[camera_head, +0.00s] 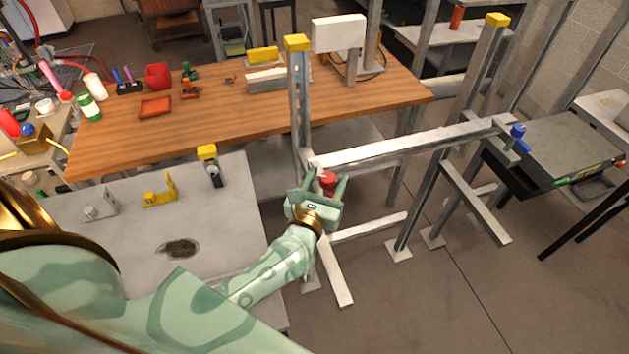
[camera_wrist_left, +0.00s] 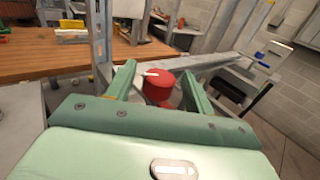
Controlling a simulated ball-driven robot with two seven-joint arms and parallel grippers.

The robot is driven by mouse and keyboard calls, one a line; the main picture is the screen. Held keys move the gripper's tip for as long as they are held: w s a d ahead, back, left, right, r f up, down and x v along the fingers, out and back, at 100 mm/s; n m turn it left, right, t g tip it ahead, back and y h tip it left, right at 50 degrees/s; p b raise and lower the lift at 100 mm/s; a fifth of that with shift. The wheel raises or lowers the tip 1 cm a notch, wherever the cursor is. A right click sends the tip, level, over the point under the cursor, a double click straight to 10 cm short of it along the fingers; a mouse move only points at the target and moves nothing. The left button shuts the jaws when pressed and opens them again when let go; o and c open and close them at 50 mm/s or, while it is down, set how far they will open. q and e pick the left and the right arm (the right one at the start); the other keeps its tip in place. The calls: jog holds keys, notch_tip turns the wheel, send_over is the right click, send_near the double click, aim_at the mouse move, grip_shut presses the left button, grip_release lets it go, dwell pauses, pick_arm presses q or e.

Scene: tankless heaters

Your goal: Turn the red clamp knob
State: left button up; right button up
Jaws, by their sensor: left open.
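The red clamp knob (camera_head: 328,179) sits on the grey metal stand, near the joint of the upright and the horizontal bar. In the left wrist view the knob (camera_wrist_left: 159,86) is round and red, with a white mark on its top. My left gripper (camera_head: 327,184) is open, with one finger on each side of the knob. In the left wrist view its fingers (camera_wrist_left: 158,82) stand apart, with the knob between them; I cannot tell whether they touch it. My right gripper is not in view.
A metal stand (camera_head: 400,150) with yellow-capped posts holds a blue knob (camera_head: 518,131) at its right. A wooden workbench (camera_head: 220,115) lies behind. A grey table (camera_head: 130,240) with small brackets is at the left. The floor (camera_head: 430,310) at the lower right is clear.

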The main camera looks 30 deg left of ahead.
pick_arm(q)
jog(key=s+d+b, duration=0.2)
jog(key=s+b, duration=0.1)
jog(key=s, duration=1.2)
jog(key=shift+d, duration=0.3)
